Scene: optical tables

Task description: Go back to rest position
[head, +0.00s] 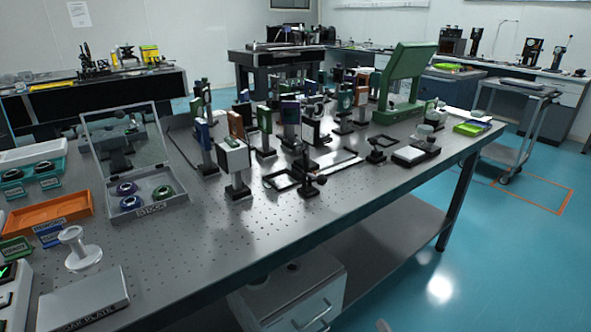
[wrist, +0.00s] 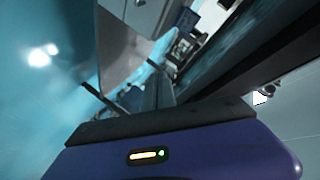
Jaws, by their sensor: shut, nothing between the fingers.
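My gripper (wrist: 160,92) shows in the wrist view, past the dark edge of its purple housing with a small lit indicator. Its fingers are shut with nothing between them. The view beyond is tilted, with blue floor on the left and a dark table edge running diagonally on the right. My gripper does not show in the head view. The near optical table (head: 215,235) fills much of the head view, with many mounted optics on its perforated top.
The open clear-lidded box (head: 150,205), orange tray (head: 50,212) and white spool (head: 80,250) stand at the table's left. A green stand (head: 405,75) is at the far end. A drawer cabinet (head: 290,290) is underneath. A cart (head: 510,125) stands right; blue floor (head: 480,240) is clear there.

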